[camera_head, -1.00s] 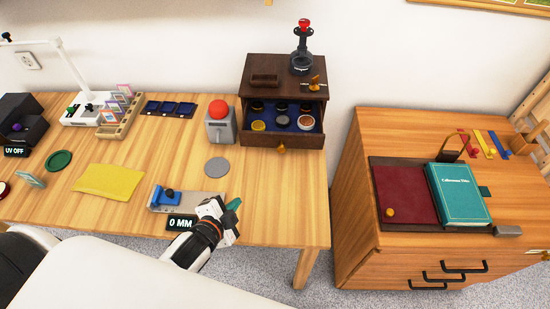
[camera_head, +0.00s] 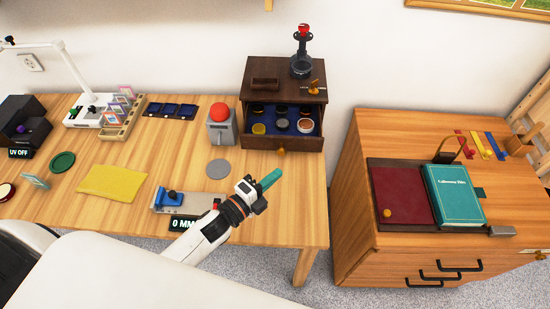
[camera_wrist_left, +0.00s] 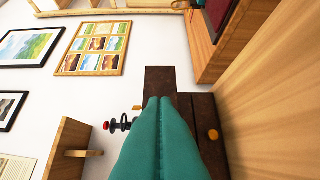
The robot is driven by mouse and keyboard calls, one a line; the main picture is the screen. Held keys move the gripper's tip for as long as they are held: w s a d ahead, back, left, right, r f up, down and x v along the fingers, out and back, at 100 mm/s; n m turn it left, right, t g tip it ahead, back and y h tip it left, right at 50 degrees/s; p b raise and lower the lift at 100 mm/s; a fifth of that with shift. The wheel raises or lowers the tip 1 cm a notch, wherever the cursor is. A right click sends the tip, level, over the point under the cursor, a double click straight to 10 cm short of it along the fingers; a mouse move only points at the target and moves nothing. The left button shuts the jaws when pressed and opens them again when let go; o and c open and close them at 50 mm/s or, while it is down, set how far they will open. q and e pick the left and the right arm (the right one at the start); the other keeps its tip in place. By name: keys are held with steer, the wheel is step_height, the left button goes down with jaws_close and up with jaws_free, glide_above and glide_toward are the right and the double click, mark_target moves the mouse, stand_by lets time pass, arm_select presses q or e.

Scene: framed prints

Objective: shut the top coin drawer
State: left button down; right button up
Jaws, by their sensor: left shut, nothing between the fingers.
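The dark wooden coin cabinet (camera_head: 285,78) stands at the back right of the light wooden table. Its top drawer (camera_head: 283,143) is pulled out toward me, with several round coins on a blue lining and a brass knob (camera_head: 281,152) on its front. My left gripper (camera_head: 271,178) is shut and empty, in front of and below the drawer, apart from it. In the left wrist view the shut teal fingers (camera_wrist_left: 158,125) cover much of the cabinet (camera_wrist_left: 160,80); a brass knob (camera_wrist_left: 213,134) shows to their right. My right gripper is not in view.
A grey box with a red button (camera_head: 220,112) stands just left of the cabinet. A grey disc (camera_head: 218,169), a yellow cloth (camera_head: 113,183) and a blue-and-grey gauge (camera_head: 175,200) lie on the table. A gap separates the table from the right-hand cabinet (camera_head: 400,140).

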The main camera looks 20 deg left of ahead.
mark_target(277, 125)
arm_select(q)
steer(key=w, duration=0.2)
steer(key=w+a+p, duration=0.1)
steer(key=w, duration=0.1)
steer(key=shift+w, duration=0.3)
steer(key=w+a+b, duration=0.1)
steer(key=w+b, duration=0.1)
steer(key=w, duration=0.2)
steer(key=w+a+b, duration=0.1)
steer(key=w+b, duration=0.1)
steer(key=w, duration=0.2)
steer(key=w+a+b, duration=0.1)
steer(key=w, duration=0.4)
steer(key=shift+w+a+f+b, duration=0.1)
steer(key=shift+a+f+b, duration=0.1)
steer(key=shift+a+b, duration=0.2)
steer(key=shift+w+a+r, duration=0.1)
steer(key=shift+r, duration=0.35)
